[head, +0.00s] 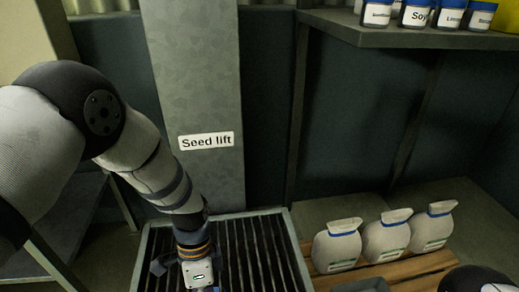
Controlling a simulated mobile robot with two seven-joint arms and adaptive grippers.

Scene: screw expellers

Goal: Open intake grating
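The intake grating (258,258) is a dark slatted panel in a light metal frame, low at the front centre. It looks flat and closed in its frame, and its near part is cut off by the picture's bottom edge. My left gripper (204,287) is over the left half of the grating, pointing down. Its fingers are mostly hidden or below the picture, so I cannot tell whether it touches the slats or is open. Part of my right arm shows at the bottom right corner; its gripper is out of view.
A grey column labelled "Seed lift" (200,90) stands behind the grating. Tied sacks (383,238) stand on a wooden pallet (405,272) to the right. A shelf (400,36) with labelled jars is at upper right. A metal stand (75,225) is at left.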

